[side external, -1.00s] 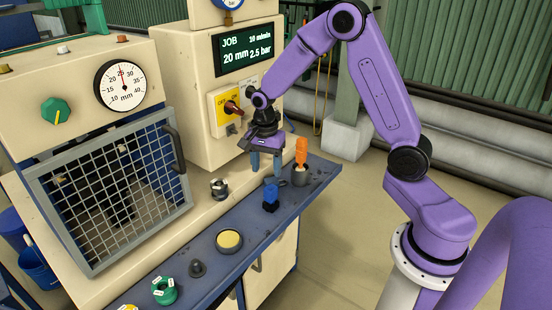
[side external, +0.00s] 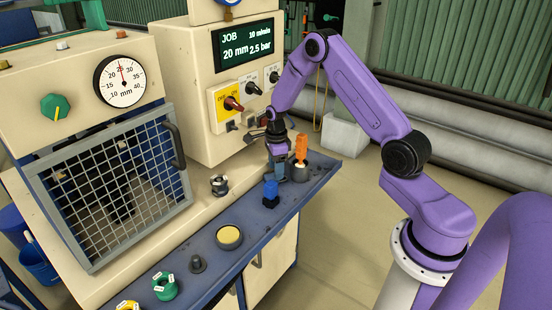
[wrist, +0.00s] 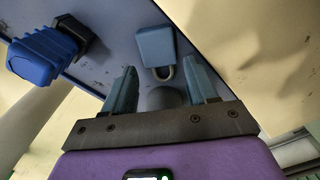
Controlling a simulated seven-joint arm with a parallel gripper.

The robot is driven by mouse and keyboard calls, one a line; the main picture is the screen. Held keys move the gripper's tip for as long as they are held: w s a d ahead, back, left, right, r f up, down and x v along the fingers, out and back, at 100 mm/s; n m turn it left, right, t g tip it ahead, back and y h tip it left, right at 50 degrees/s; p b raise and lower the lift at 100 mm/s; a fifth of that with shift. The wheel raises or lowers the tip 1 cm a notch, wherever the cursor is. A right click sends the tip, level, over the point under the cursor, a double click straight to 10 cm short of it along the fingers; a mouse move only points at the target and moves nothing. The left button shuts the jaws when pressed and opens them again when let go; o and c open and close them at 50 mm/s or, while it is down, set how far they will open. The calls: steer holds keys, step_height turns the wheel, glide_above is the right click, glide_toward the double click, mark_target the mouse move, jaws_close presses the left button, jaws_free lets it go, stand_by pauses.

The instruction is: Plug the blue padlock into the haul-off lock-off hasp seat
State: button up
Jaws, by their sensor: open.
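The blue padlock (wrist: 157,46) is light blue with a grey shackle. In the wrist view it lies on the blue bench top just beyond my fingertips, roughly centred, its shackle towards me. My gripper (wrist: 160,68) is open, with nothing held between its fingers. In the side view my gripper (side external: 278,163) points down low over the bench, near the orange-handled tool, and I cannot make out the padlock there. The red-handled switch on a yellow plate (side external: 233,104) has a small dark fitting (side external: 232,126) under it; I cannot tell which part is the hasp seat.
A darker blue ribbed plug (wrist: 42,54) stands left of the padlock; it also shows in the side view (side external: 271,190). An orange-handled tool (side external: 301,148) stands in a grey cup (side external: 300,173) close to my gripper. Cream machine housing (side external: 190,90) rises behind the bench (side external: 210,262).

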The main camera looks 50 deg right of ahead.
steer(key=shift+f, duration=1.3)
steer(key=shift+c, duration=0.3)
steer(key=c, duration=0.9)
steer(key=shift+r, duration=4.05)
